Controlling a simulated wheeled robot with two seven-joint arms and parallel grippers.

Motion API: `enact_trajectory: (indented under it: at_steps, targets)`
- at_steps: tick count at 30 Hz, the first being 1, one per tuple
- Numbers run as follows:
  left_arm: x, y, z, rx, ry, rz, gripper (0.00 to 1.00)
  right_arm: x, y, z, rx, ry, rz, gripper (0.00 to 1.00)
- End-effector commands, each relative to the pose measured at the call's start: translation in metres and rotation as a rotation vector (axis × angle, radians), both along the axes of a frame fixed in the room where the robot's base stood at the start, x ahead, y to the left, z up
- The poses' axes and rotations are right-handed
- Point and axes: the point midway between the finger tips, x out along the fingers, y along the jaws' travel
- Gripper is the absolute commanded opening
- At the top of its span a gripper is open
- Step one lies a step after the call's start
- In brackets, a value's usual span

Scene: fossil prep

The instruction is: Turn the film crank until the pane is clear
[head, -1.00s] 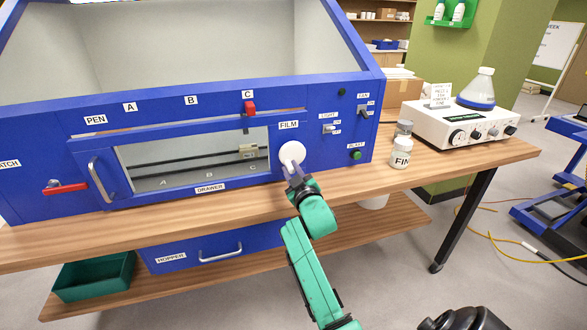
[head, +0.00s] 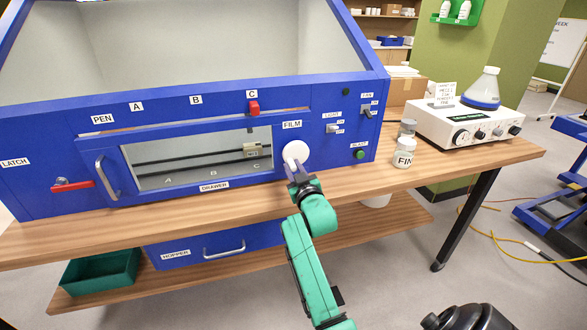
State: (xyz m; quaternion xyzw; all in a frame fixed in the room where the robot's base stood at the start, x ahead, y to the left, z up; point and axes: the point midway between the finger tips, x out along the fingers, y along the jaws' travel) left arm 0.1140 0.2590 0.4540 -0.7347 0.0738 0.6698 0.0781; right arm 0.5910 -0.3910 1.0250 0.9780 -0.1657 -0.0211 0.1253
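The film crank (head: 295,152) is a white round knob on the blue cabinet front (head: 345,105), just below the FILM label. The pane (head: 200,157) to its left shows a rail and a small beige block behind it, with letters along the bottom. My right gripper (head: 297,172) is at the lower edge of the crank, its fingers reaching up to it. Whether the fingers are closed on the crank is too small to tell. My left gripper is not in view.
A red slider (head: 253,108) is at C. A red latch handle (head: 73,186) and drawer handle (head: 106,178) stick out at left. A jar (head: 404,152) and a white stirrer unit (head: 465,125) with a flask (head: 483,90) stand at right. The wooden bench (head: 240,208) front is clear.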

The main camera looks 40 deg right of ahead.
Motion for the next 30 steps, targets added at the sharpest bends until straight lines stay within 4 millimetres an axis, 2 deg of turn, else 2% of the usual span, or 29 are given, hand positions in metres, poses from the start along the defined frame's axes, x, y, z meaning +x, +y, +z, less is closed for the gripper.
enact_trajectory:
  at_steps: [1,2,14,17,20,27,30]
  targets:
    - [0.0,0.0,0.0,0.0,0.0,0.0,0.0,0.0,0.0,-0.001,0.0,0.001,0.001,0.46]
    - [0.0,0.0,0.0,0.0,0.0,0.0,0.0,0.0,0.0,-0.001,0.0,0.001,0.001,0.57]
    - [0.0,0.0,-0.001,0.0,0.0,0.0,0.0,-0.006,0.002,-0.001,-0.002,0.002,0.0,0.57]
    - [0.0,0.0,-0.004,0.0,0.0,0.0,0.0,-0.019,0.006,-0.002,-0.003,0.002,0.0,0.57]
    - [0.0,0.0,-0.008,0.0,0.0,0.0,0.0,-0.041,0.014,-0.004,-0.002,0.004,0.0,0.57]
    - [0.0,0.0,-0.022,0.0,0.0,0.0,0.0,-0.105,0.037,-0.006,0.0,0.004,0.0,0.57]
    - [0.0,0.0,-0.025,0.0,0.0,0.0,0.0,-0.124,0.044,-0.005,0.001,0.003,0.001,0.57]
